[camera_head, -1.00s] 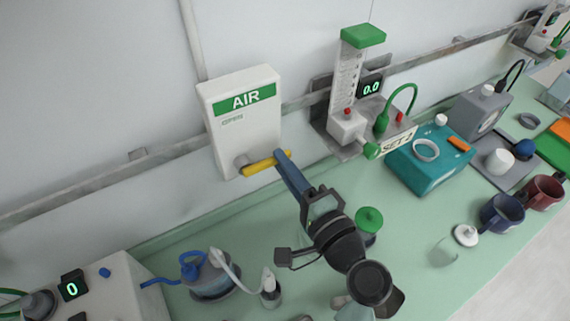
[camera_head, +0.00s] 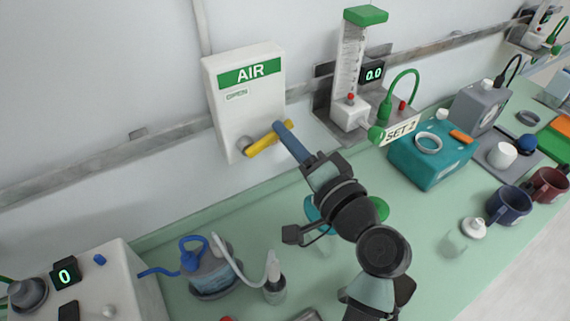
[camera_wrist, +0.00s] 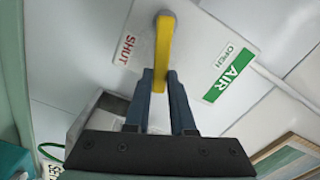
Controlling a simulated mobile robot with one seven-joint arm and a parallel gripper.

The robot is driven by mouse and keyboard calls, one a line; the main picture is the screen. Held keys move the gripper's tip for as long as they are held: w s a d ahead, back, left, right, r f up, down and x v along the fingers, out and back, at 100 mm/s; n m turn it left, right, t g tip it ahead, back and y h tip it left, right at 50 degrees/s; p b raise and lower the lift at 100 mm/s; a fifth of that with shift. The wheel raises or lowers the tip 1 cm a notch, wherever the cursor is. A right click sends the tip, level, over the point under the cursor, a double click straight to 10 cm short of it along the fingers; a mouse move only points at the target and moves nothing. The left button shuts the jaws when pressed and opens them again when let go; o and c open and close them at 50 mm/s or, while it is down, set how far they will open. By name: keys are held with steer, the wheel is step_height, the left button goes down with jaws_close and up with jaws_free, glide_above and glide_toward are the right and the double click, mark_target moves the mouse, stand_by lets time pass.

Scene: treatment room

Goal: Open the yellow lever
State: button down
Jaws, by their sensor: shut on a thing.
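The yellow lever (camera_head: 262,146) is on the lower front of the white AIR box (camera_head: 222,125) on the wall. It runs from a grey pivot at its left up to the right. My gripper (camera_head: 278,125) is shut on its right, free end. In the wrist view the lever (camera_wrist: 164,45) stands between the two blue fingers of my gripper (camera_wrist: 160,76), its pivot end beyond them. The box face shows a green AIR label, a small OPEN mark (camera_wrist: 227,56) and a red SHUT mark (camera_wrist: 127,49).
A flow meter with a green top (camera_head: 365,15) hangs on the rail right of the box. Below, the green counter (camera_head: 440,215) holds a teal box (camera_head: 430,165), a jar with blue tubing (camera_head: 212,275), mugs and a white device (camera_head: 110,285). The wall left of the box is clear.

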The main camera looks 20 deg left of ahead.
steer(key=n+b, duration=0.2)
steer(key=r+n+b, duration=0.1)
steer(key=shift+s+a+r+n, duration=0.1)
steer(key=shift+s+a+n, duration=0.25)
steer(key=shift+s+n, duration=0.05)
steer(key=n+b, duration=0.1)
steer(key=b, duration=0.1)
steer(key=s+a+r+n+b, duration=0.1)
steer(key=n+b, duration=0.1)
steer(key=shift+r+n, duration=0.15)
steer(key=shift+n, duration=0.15)
steer(key=n+b, duration=0.1)
steer(key=n, duration=0.1)
steer(key=s+a+n+b, duration=0.1)
steer(key=n+b, duration=0.1)
steer(key=s+a+r+n+b, duration=0.1)
steer(key=n+b, duration=0.1)
steer(key=shift+s+a, duration=0.1)
steer(key=shift+r, duration=0.1)
steer(key=c, duration=0.8)
jaws_free()
steer(key=shift+o, duration=0.2)
steer(key=b+v, duration=0.2)
steer(key=v, duration=1.1)
